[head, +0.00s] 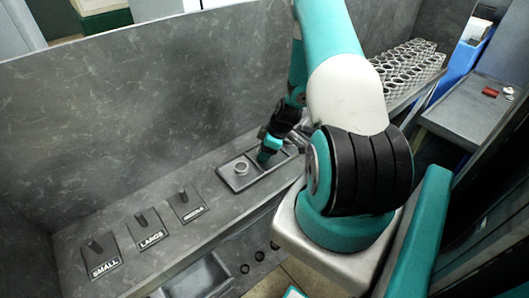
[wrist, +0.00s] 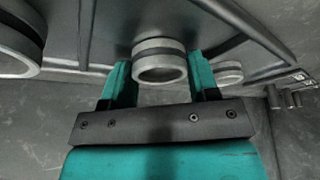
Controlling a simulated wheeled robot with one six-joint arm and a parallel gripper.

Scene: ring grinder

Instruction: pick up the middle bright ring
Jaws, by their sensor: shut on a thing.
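The middle bright ring (wrist: 160,62) is a pale metal ring with a darker band, between my gripper's two teal fingers in the wrist view. My gripper (wrist: 160,78) is shut on it, with a finger on each side. In the head view, my gripper (head: 268,152) is low over the shallow dark tray (head: 236,190), and the held ring is hidden. I cannot tell whether it is clear of the tray floor. A second ring (wrist: 229,72) is to the right in the wrist view; it also shows in the head view (head: 241,169).
A larger-looking ring (wrist: 14,48) is close at the wrist view's left edge. Peg plates marked SMALL (head: 103,264), LARGE (head: 150,236) and another (head: 188,206) line the bench to the left. A high grey wall (head: 130,100) stands behind. A rack of rings (head: 408,68) is at back right.

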